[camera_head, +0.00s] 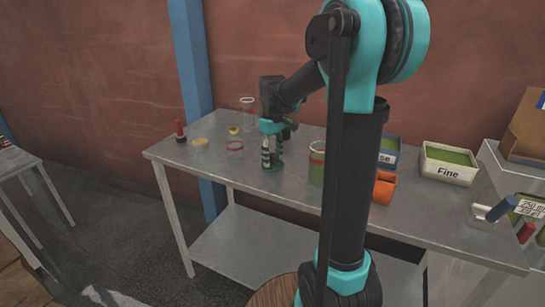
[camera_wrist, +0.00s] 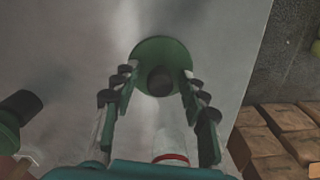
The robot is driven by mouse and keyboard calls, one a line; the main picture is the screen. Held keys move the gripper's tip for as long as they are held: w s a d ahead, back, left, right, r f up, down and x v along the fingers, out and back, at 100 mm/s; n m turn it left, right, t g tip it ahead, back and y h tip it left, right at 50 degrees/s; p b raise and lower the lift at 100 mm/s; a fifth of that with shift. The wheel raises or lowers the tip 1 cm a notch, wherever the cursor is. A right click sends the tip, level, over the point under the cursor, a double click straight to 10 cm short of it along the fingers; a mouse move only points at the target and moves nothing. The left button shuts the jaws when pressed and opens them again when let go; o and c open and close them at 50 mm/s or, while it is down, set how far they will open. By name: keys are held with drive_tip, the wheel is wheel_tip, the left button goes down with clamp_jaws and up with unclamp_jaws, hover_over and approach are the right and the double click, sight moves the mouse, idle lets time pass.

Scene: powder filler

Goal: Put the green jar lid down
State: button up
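The green jar lid (camera_wrist: 148,50) is a flat round disc with a dark knob in its middle. It appears to lie on the metal table, knob up. In the head view the lid (camera_head: 272,168) shows low under my gripper (camera_head: 271,152). In the wrist view the two fingers of my gripper (camera_wrist: 158,73) stand wide apart on either side of the lid, clear of the knob. My gripper looks open. Whether a fingertip touches the lid's rim cannot be told.
A glass jar with green contents (camera_head: 317,165) stands right of my gripper. A red-rimmed glass piece (camera_head: 234,146), a clear jar (camera_head: 247,104) and a red bottle (camera_head: 180,131) are left or behind. The front-left tabletop is clear.

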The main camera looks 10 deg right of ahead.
sight(273, 154)
wheel_tip(273, 154, up, 12)
drive_tip(key=shift+r, duration=0.15)
idle(0.6)
idle(1.1)
